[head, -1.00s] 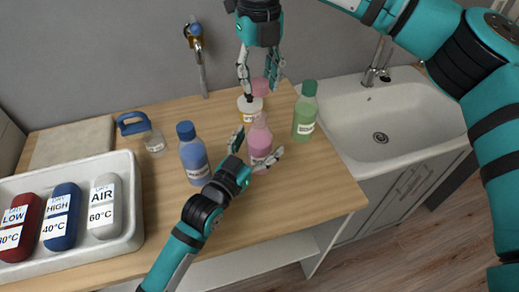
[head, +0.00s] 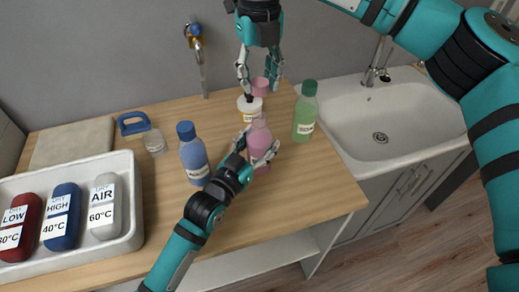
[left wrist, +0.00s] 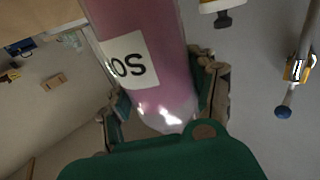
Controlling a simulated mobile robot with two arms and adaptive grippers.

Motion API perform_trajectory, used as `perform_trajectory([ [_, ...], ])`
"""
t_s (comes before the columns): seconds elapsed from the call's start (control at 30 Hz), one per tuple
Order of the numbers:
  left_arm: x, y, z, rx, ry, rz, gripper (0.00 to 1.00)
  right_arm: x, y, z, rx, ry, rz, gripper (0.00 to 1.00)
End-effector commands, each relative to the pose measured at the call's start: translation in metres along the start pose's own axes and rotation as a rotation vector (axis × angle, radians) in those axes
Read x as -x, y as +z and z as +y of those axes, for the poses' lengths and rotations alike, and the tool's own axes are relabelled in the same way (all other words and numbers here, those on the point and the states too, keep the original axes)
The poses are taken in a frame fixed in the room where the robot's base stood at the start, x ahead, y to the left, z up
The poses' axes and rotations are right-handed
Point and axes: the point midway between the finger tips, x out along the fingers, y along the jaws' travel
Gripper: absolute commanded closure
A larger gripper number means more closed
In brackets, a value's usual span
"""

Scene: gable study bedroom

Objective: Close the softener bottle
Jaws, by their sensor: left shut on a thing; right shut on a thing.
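The pink softener bottle (head: 258,138) stands upright near the counter's right part, with its narrow neck uncovered. My left gripper (head: 259,149) is shut around its body from the front. In the left wrist view the bottle (left wrist: 150,50) fills the space between the fingers, and part of a white label shows. The pink cap (head: 260,86) is held between the fingertips of my right gripper (head: 259,90), which points down from above. The cap is apart from the bottle, above and behind its neck in the picture. The bottle's lower part is partly hidden by my left fingers.
A white jar (head: 245,108) stands behind the bottle, below the cap in the picture. A green bottle (head: 304,115) is close on the right, by the sink (head: 405,112). A blue bottle (head: 194,158) is on the left. A white tray (head: 128,220) holds several bottles.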

Motion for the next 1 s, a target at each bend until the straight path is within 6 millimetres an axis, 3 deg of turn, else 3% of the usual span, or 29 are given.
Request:
perform_trajectory([
  [0.17,0.0,0.0,0.0,0.0,0.0,-0.001,0.99,-0.002,0.0,0.0,0.0,0.0,0.001,0.78],
  [0.53,0.0,0.0,0.0,0.0,0.0,0.0,0.99,-0.048,-0.001,0.001,0.0,0.003,0.002,0.78],
  [1.0,0.0,0.0,0.0,0.0,0.0,0.0,0.99,-0.049,-0.001,0.001,0.0,0.003,0.0,0.78],
])
